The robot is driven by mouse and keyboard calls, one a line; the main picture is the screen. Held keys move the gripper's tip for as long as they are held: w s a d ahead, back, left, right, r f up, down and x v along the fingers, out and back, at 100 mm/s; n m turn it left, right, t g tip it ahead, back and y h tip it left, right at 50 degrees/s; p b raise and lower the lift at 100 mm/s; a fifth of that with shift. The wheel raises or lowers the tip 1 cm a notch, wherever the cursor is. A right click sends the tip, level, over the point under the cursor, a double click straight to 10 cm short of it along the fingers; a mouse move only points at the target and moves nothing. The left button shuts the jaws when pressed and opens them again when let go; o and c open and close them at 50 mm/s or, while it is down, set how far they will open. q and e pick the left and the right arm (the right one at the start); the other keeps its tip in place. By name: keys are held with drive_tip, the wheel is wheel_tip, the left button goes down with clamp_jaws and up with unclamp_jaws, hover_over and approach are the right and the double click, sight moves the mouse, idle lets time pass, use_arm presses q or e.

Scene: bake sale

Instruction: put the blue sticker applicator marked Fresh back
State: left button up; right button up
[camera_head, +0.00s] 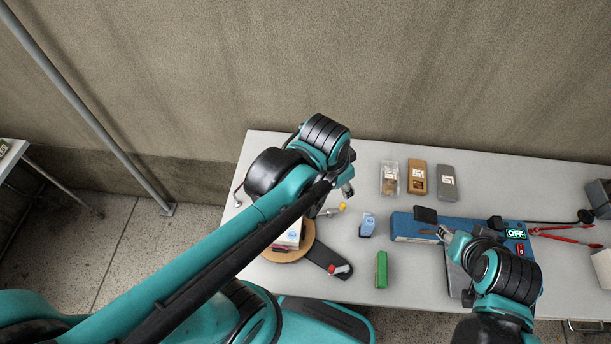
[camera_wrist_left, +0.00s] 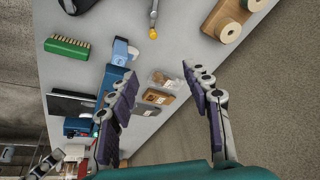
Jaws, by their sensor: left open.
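A small blue-and-white device (camera_head: 367,225), which looks like the sticker applicator, stands on the table left of the long blue machine. It also shows in the left wrist view (camera_wrist_left: 121,52); I cannot read any marking on it. My left gripper (camera_head: 346,188) is above the table, behind and left of this device in the head view. In the left wrist view its fingers (camera_wrist_left: 158,72) are spread apart with nothing between them. My right gripper (camera_head: 442,235) is over the blue machine (camera_head: 408,228); its fingers are too small to judge.
Three packets (camera_head: 417,177) lie at the back. A yellow-tipped tool (camera_head: 342,207), a green brush (camera_head: 381,269) and a round wooden board (camera_head: 302,250) with a white-and-blue item lie near the left arm. Red tongs (camera_head: 565,235) lie at right.

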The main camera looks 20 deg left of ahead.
use_arm(q)
drive_tip(key=s+a+r+n+t, duration=0.1)
drive_tip(key=s+a+n+t, duration=0.2)
drive_tip(key=a+n, duration=0.3)
drive_tip(key=shift+s+a+r+n+y, duration=0.15)
drive_tip(key=shift+a+n+y, duration=0.2)
drive_tip(key=shift+a, duration=0.25)
